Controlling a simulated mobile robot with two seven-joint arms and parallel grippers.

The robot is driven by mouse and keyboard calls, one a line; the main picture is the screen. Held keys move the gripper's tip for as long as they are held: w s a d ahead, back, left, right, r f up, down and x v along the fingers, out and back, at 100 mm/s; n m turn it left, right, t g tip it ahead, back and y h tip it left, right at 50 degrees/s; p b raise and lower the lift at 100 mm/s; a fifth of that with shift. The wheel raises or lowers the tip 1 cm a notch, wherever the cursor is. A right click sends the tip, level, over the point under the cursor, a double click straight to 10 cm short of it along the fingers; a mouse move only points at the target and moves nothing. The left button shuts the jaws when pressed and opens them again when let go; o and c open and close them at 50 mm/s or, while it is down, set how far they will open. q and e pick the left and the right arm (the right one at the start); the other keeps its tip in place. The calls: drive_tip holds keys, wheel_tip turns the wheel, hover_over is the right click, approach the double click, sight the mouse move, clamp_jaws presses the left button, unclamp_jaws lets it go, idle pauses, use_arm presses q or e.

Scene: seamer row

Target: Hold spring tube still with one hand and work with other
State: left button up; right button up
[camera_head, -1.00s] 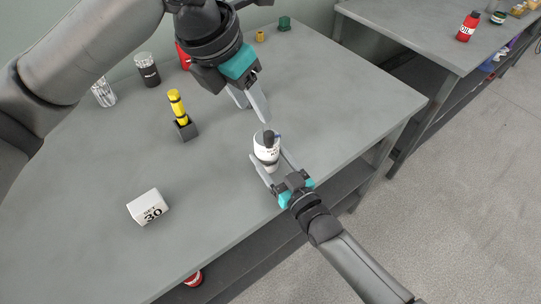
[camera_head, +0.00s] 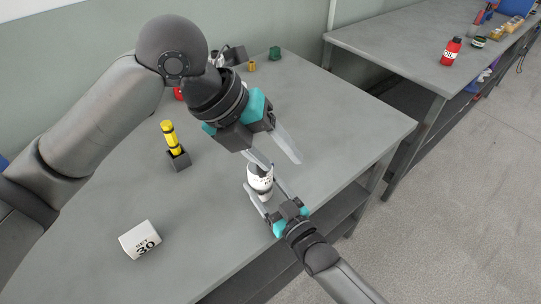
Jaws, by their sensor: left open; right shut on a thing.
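The spring tube (camera_head: 260,183), a white cylinder with dark markings and a dark band, stands near the table's front right edge. My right gripper (camera_head: 264,193) is shut on it, one finger on each side. My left gripper (camera_head: 281,160) comes down from the upper left and is open, its two fingers spread just above and behind the tube. One left finger covers part of the tube's top; whether it touches the tube I cannot tell.
A white block marked "SET 30" (camera_head: 140,240) lies at the front left. A yellow tool stands in a dark holder (camera_head: 179,160). A green item (camera_head: 275,53) and a small yellow one (camera_head: 251,66) are at the back. A red oil bottle (camera_head: 452,53) stands on another table.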

use_arm(q)
drive_tip(key=s+d+n+g+h, duration=0.1)
drive_tip(key=s+d+n+h, duration=0.2)
drive_tip(key=n, duration=0.6)
drive_tip(key=s+d+n+h, duration=0.1)
drive_tip(key=d+n+h, duration=0.3)
drive_tip(key=n, duration=0.5)
drive_tip(key=w+a+f+m+t+y, duration=0.1)
drive_tip(key=a+f+m+t, duration=0.3)
drive_tip(key=a+m+t, duration=0.55)
drive_tip(key=w+a+f+m+t+y, duration=0.15)
drive_tip(key=a+f+m+t, duration=0.3)
drive_tip(key=m, duration=1.05)
drive_tip(key=x, duration=1.1)
drive_tip(key=shift+w+d+n+h, duration=0.2)
drive_tip(key=shift+w+n+h, duration=0.15)
drive_tip(key=shift+w+h, duration=0.1)
